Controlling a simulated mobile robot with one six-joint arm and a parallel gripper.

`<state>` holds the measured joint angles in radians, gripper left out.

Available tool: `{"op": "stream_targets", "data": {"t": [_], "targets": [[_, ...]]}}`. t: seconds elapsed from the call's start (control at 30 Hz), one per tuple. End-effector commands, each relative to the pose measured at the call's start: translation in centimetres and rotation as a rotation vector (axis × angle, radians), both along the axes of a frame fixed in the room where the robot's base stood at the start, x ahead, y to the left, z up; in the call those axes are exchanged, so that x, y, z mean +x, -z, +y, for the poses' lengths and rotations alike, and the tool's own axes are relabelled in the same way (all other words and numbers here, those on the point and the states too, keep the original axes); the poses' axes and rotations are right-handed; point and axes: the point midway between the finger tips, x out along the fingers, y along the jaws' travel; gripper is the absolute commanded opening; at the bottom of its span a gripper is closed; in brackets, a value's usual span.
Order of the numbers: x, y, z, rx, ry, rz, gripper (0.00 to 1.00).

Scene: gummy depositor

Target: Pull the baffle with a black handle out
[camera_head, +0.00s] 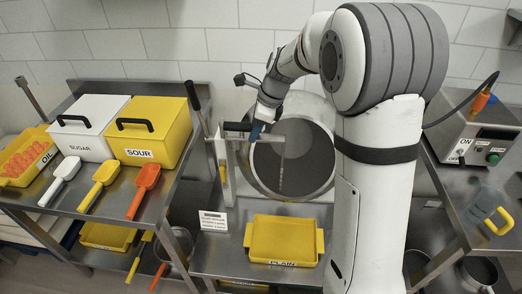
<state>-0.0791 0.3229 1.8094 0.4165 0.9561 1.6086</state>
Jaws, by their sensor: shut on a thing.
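The black handle (236,126) of the baffle is a short horizontal bar just left of the round metal drum (318,178). My gripper (257,131) is at the right end of this handle, in front of the drum's upper left rim, and is shut on it. The fingertips are small and partly merge with the handle. A light metal plate and frame (229,172) stand upright below the handle; I cannot tell how far the baffle sits in or out.
A lever with a black grip (193,95) rises left of the frame. A yellow tray (284,240) lies below the drum. White SUGAR (88,143) and yellow SOUR (150,133) boxes stand on the left table with several scoops. A control box (478,128) is at right.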

Motion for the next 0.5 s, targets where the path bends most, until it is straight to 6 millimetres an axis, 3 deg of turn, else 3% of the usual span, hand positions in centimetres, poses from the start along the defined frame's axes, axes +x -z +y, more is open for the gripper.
{"op": "stream_targets", "data": {"t": [0.5], "targets": [[0.1,-2.2,0.0,0.000,0.001,-0.004,0.00]]}}
